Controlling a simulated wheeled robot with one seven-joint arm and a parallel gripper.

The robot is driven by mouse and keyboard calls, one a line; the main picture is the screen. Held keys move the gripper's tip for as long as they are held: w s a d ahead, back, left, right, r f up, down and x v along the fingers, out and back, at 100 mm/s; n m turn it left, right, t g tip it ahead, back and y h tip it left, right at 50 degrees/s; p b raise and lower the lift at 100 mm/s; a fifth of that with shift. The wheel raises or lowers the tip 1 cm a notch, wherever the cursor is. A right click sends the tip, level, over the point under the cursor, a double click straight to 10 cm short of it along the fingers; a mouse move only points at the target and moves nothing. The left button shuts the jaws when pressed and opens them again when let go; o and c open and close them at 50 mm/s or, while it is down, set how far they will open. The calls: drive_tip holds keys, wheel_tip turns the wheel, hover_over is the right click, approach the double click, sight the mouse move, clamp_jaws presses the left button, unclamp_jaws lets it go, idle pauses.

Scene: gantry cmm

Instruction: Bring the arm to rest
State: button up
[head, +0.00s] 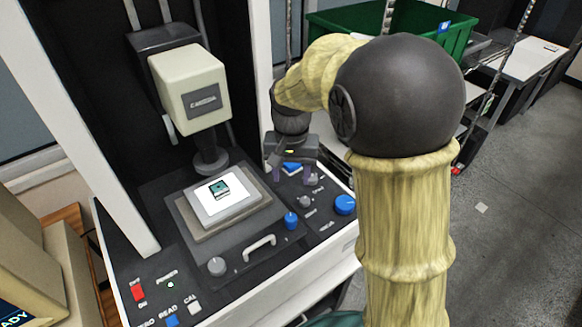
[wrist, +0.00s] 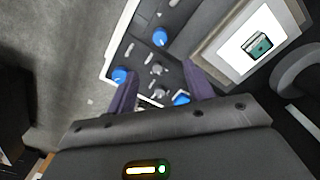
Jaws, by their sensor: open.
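My gripper (head: 291,174) hangs at the right side of the gantry machine, above the knobs on its control deck. In the wrist view my gripper (wrist: 160,88) has its two dark purple fingers spread apart with nothing between them. Blue knobs and small grey knobs lie below the fingers; whether the fingertips touch any knob cannot be told. My arm is bent, with a large dark joint and tan links reaching over from the right. The arm hides part of the deck's right edge in the head view.
A handle (head: 259,246), a red switch (head: 138,291) and several knobs stand on the deck. A green bin (head: 345,20) is behind. Cardboard boxes (head: 35,260) stand at left. Open floor lies right.

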drive_tip(key=s+d+f+n+t, duration=0.1)
drive_tip(key=s+d+f, duration=0.1)
drive_tip(key=s+d, duration=0.4)
drive_tip(key=s+d+f+t, duration=0.1)
drive_tip(key=s+d+f, duration=0.2)
drive_tip(key=s+d, duration=0.3)
drive_tip(key=shift+s+d+n+t, duration=0.3)
drive_tip(key=shift+d+n, duration=0.1)
drive_tip(key=shift+d, duration=0.35)
drive_tip(key=shift+r, duration=0.1)
drive_tip(key=shift+c, duration=0.4)
